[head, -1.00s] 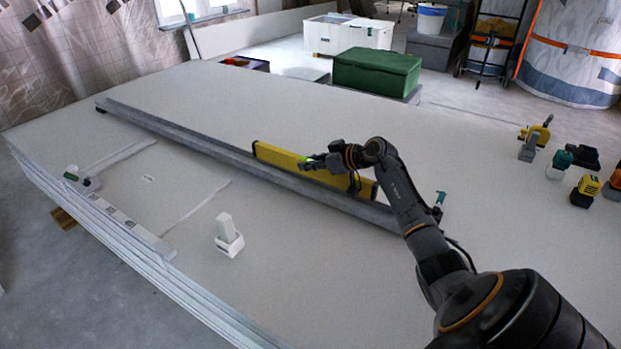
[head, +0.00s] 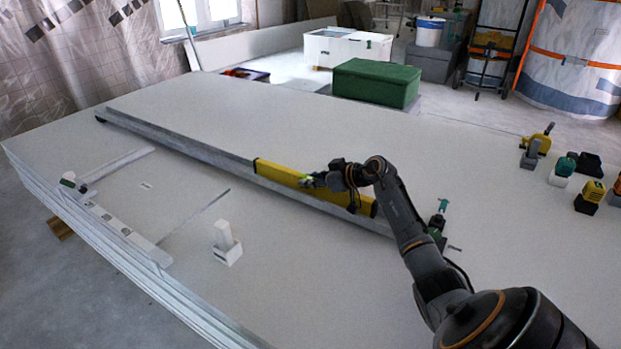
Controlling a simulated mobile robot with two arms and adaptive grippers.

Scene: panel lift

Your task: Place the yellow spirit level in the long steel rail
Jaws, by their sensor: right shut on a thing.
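The long steel rail (head: 190,153) lies diagonally across the white panel stack, from the far left to the middle right. The yellow spirit level (head: 278,172) lines up lengthwise with the rail's right half, its top edge near the height of the rail's upper edge. Whether it rests on the rail's floor cannot be told. My right gripper (head: 318,181) is shut on the level around its middle, and the hand hides part of it. My left gripper is not in view.
The white panel top (head: 350,270) is largely clear around the rail. A small white block-shaped item (head: 226,245) stands in front of it. A green box (head: 376,83) sits behind the panel. Several tools, including a yellow one (head: 591,192), stand at the right.

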